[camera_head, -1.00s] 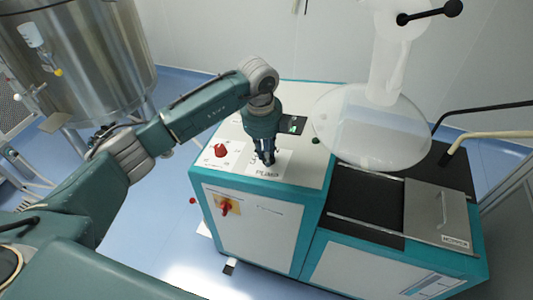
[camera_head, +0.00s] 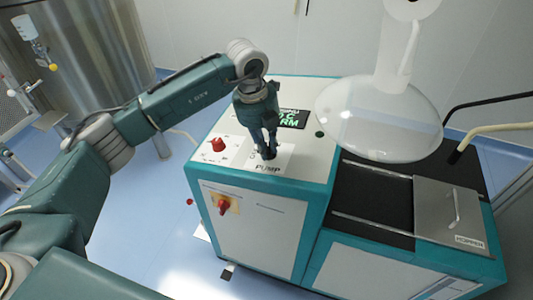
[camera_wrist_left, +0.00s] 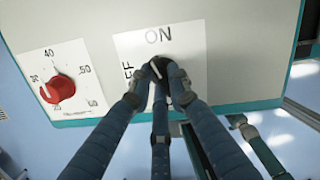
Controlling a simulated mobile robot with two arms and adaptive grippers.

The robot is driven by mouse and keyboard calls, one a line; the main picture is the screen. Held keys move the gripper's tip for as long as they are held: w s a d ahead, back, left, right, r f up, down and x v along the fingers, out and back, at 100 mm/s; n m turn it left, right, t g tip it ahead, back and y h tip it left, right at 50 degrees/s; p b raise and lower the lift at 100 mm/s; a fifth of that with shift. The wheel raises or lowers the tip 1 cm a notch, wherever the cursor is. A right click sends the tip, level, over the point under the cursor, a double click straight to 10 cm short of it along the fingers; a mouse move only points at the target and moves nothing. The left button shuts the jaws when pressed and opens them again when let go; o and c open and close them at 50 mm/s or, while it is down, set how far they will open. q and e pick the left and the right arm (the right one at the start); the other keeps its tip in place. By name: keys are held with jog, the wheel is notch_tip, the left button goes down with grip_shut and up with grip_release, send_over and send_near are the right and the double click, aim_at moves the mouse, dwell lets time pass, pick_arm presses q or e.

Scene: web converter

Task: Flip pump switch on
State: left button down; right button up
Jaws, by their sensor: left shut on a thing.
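The pump switch (camera_wrist_left: 157,67) is a small dark round knob with a light mark, on a white label plate (camera_wrist_left: 190,45) on the machine's top. The plate reads ON at the top and OFF at its left in the left wrist view. My left gripper (camera_wrist_left: 160,80) is shut on the knob, its three blue fingers around it. In the head view the left gripper (camera_head: 268,155) points down onto the plate above the word PUMP, and its fingers mostly hide the knob. The light mark seems to lean up and left, but its exact setting is hard to tell. My right gripper is not in view.
A red dial (camera_head: 218,144) with a number scale sits left of the pump plate. A green-lit display (camera_head: 290,118) lies behind the gripper. A red switch (camera_head: 224,206) is on the machine's front. A clear dome (camera_head: 380,120) hangs to the right.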

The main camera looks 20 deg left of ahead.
pick_arm(q)
jog(key=m+b, duration=0.2)
jog(key=m, duration=0.1)
jog(key=shift+w, duration=0.1)
jog(key=shift+a+m+b, duration=0.1)
jog(key=shift+m+b, duration=0.4)
jog(key=shift+m, duration=0.1)
jog(key=shift+r, duration=0.1)
jog(key=c, duration=1.6)
grip_release()
jog(key=shift+c, duration=0.2)
jog(key=shift+r, duration=0.2)
notch_tip(320, 180, up, 11)
jog(key=s+a, duration=0.1)
jog(key=a, duration=0.1)
jog(key=shift+s+r, duration=0.15)
jog(key=shift+s, duration=0.2)
